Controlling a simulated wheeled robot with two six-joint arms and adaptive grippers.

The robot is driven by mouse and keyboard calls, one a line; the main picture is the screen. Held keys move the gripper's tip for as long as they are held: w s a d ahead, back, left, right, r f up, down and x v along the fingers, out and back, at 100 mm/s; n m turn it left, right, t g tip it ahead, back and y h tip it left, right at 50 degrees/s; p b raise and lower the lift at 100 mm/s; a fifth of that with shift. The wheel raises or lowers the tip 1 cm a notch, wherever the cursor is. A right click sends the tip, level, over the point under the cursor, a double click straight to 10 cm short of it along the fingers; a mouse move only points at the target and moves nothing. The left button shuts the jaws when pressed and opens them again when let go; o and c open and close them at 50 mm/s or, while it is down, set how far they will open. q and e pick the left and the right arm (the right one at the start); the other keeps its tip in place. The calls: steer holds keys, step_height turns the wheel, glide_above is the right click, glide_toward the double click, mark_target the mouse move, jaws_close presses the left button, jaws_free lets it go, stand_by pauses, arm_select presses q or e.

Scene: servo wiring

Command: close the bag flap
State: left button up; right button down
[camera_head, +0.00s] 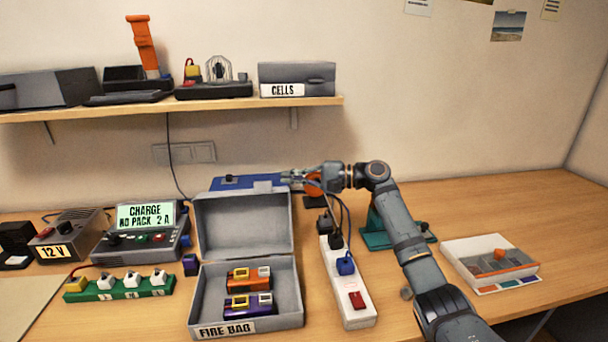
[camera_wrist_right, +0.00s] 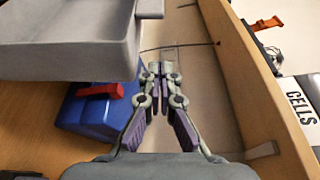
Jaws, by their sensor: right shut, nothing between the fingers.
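The fire bag (camera_head: 294,312) is a grey box labelled FIRE BAG on the table, front centre. It holds an orange pack (camera_head: 240,284) and a purple pack (camera_head: 238,308). Its grey flap (camera_head: 243,226) is open, standing up at the back edge. My right gripper (camera_head: 288,177) is at the back, by the flap's upper right corner. In the right wrist view my right gripper (camera_wrist_right: 160,68) is shut and empty, with the grey flap (camera_wrist_right: 65,58) at upper left beside the fingers. I cannot tell whether they touch. My left gripper is not in view.
A blue case (camera_head: 225,184) with a red handle lies behind the flap. A white power strip (camera_head: 357,315) stands right of the bag; a charger (camera_head: 150,245) and a green strip (camera_head: 95,297) are left. The shelf (camera_head: 230,103) hangs above.

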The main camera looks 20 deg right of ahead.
mark_target(278, 190)
steer(key=a, duration=0.1)
steer(key=a+p, duration=0.2)
steer(key=a, duration=0.1)
steer(key=shift+s+r, duration=0.3)
steer(key=shift+s, duration=0.1)
steer(key=shift+s+a+r, duration=0.1)
steer(key=shift+s, duration=0.35)
steer(key=shift+a, duration=0.1)
steer(key=shift+w, duration=0.15)
